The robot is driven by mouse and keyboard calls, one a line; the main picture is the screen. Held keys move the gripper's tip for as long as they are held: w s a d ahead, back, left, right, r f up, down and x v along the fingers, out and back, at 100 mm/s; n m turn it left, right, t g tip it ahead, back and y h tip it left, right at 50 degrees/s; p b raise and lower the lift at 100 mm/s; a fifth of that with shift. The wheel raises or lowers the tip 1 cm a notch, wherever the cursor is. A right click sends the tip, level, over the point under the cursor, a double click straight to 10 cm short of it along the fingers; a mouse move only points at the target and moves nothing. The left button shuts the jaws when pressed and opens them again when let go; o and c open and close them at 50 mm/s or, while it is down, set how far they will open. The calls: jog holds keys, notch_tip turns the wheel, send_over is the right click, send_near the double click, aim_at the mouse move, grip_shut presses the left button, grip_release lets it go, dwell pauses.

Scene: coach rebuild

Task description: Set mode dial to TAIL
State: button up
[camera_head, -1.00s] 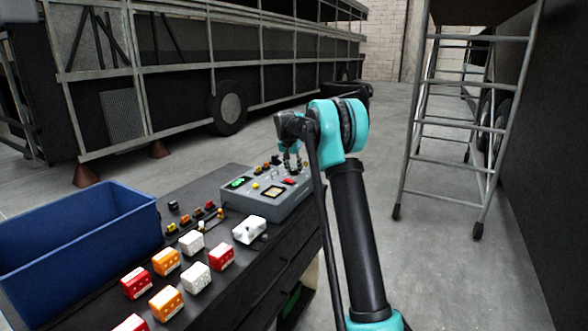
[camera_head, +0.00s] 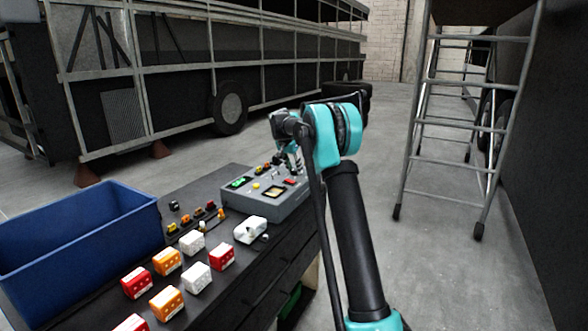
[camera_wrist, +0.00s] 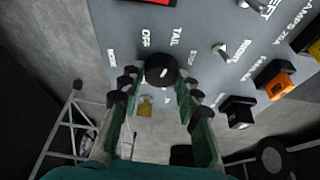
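The mode dial (camera_wrist: 162,70) is a round black knob with a short white mark, on the grey control panel (camera_wrist: 120,20). In the head view my gripper (camera_head: 291,162) is over the back of the panel, and the dial is hidden there.
Toggle switches (camera_wrist: 222,52), an orange rocker (camera_wrist: 273,82) and a black one (camera_wrist: 238,112) lie right of the dial. The bench also holds a blue bin (camera_head: 80,240), several coloured blocks (camera_head: 196,277) and small parts. A ladder (camera_head: 465,120) stands to the right.

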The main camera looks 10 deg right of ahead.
jog(key=o, duration=0.5)
jog(key=shift+r, duration=0.1)
jog(key=v, duration=1.1)
jog(key=shift+s+a+r, duration=0.1)
jog(key=shift+s+r, duration=0.05)
jog(key=shift+r, duration=0.2)
jog(key=s+d+f+n+y, duration=0.1)
jog(key=s+f, duration=0.7)
jog(key=s, duration=0.9)
jog(key=s+d+f+n+y, duration=0.1)
jog(key=s+d+f+n, duration=0.3)
jog(key=s, duration=1.3)
jog(key=s+d+f+n+y, duration=0.1)
jog(key=s+d+f+n, duration=0.1)
jog(key=s+f, duration=1.1)
jog(key=shift+s+d+f+n+t, duration=0.1)
jog(key=shift+s+n+t, duration=0.1)
jog(key=shift+s, duration=0.65)
jog(key=shift+s+d+n+t, duration=0.1)
jog(key=shift+s+d+n, duration=0.1)
jog(key=shift+s, duration=0.6)
jog(key=shift+s+d+f+n+t, duration=0.1)
jog(key=shift+s+n, duration=0.1)
jog(key=shift+s, duration=0.65)
